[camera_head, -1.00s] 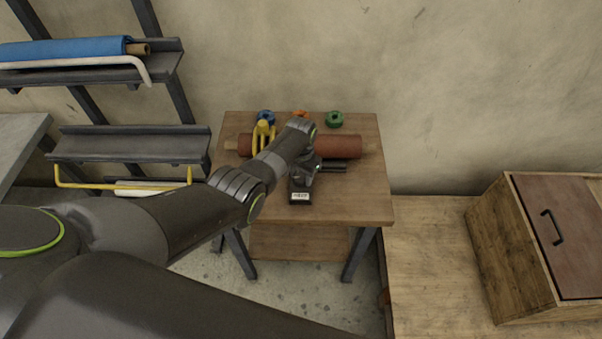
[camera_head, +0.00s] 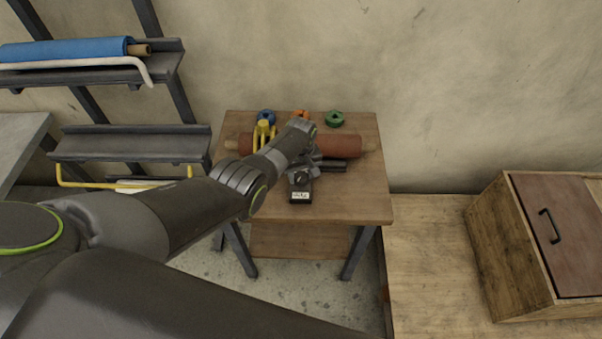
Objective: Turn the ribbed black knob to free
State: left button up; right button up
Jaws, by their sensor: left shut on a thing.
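A small black block (camera_head: 301,196) with a pale label on its front stands on the wooden side table (camera_head: 362,205). The label is too small to read. My left gripper (camera_head: 302,176) is over the top of this block, shut on the ribbed black knob there. The gripper and wrist hide most of the knob, so its ribs and pointing direction cannot be made out. My right gripper is not in view.
A red-brown roll (camera_head: 345,146) lies across the table behind the gripper, with a yellow clamp-like piece (camera_head: 263,133) beside my wrist. Blue (camera_head: 266,116), orange (camera_head: 301,114) and green (camera_head: 335,119) rings sit at the back. A wooden cabinet (camera_head: 515,260) stands right.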

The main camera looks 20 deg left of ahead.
aim_at(301, 176)
pick_arm(q)
jog(key=n, duration=0.4)
jog(key=shift+w+n, duration=0.1)
jog(key=shift+n, duration=0.3)
dwell(0.4)
jog(key=o, duration=1)
jog(key=shift+c, duration=0.2)
jog(key=shift+r, duration=0.15)
notch_tip(301, 176, up, 3)
jog(key=shift+f+p, duration=0.15)
jog(key=shift+p, duration=0.9)
jog(key=shift+r, duration=0.25)
notch_tip(301, 176, up, 14)
jog(key=b, duration=0.1)
